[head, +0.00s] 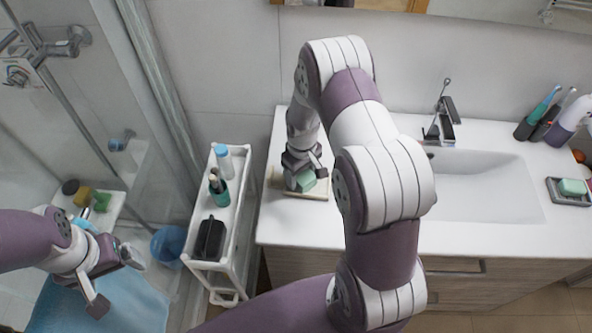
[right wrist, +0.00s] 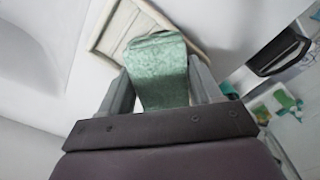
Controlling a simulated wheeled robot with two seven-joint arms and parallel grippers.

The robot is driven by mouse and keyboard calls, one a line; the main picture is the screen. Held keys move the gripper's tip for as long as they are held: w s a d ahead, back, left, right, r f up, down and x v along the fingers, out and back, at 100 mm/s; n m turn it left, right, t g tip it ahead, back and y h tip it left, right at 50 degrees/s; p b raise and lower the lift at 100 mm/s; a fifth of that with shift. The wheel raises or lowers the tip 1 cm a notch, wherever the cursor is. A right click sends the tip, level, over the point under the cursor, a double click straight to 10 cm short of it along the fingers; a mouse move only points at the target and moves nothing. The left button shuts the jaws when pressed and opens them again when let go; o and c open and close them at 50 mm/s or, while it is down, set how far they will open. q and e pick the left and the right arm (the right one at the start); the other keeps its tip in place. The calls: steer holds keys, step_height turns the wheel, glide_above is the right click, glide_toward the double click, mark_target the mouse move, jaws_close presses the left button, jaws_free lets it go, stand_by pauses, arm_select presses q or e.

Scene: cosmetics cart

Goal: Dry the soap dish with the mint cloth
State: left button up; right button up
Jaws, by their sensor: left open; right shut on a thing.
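The mint cloth (head: 306,182) is a folded green block between the fingers of my right gripper (head: 304,178). In the right wrist view the cloth (right wrist: 160,75) fills the gap between the two grey fingers (right wrist: 160,95). It is over a shallow beige tray (head: 317,194) on the left of the counter; I cannot tell whether it touches the tray. The dark soap dish (head: 573,201) is at the far right of the counter with a pale green bar (head: 572,186) on it. My left gripper (head: 117,281) is open and empty at the lower left.
A white cart (head: 237,228) with bottles and a black case (head: 209,240) stands left of the counter. The sink (head: 475,190) and its tap (head: 444,125) are to the right of the tray, with my right arm partly in front. Toothbrushes (head: 537,118) stand at the back right.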

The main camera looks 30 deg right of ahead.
step_height(320, 180, up, 7)
steer(key=p, duration=0.5)
steer(key=shift+p, duration=0.3)
steer(key=shift+f, duration=0.1)
